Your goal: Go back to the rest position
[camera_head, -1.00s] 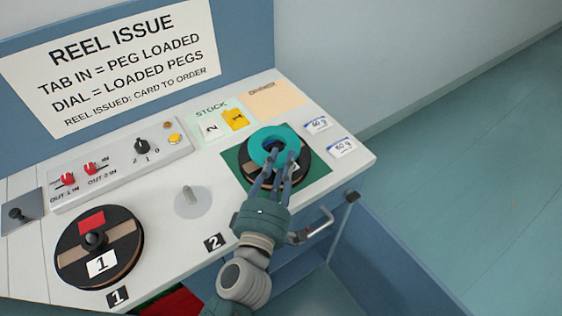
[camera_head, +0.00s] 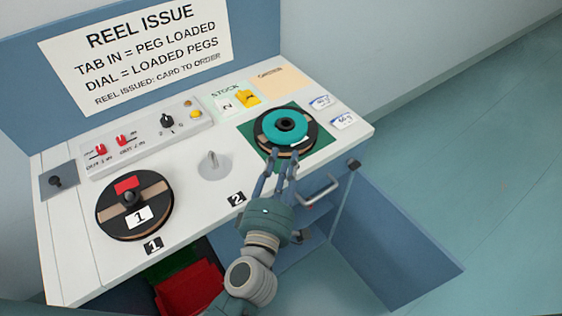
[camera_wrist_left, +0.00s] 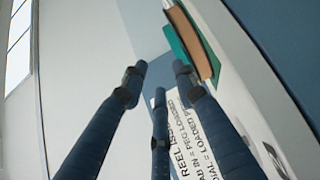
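My left gripper (camera_head: 280,157) is just in front of the reel with the teal ring (camera_head: 268,128), by the front edge of the station. In the left wrist view its fingers (camera_wrist_left: 159,76) are spread with nothing between them. The reel lies on a green mat (camera_head: 319,147) at the right of the worktop, the teal ring on top around a dark hub. The edge of a reel (camera_wrist_left: 198,35) shows at the upper right of the left wrist view, apart from the fingers. My right gripper is in neither view.
A switch panel (camera_head: 150,137) lies behind. A handle (camera_head: 320,192) juts out below the front edge near my gripper. Open floor (camera_head: 460,190) lies to the right.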

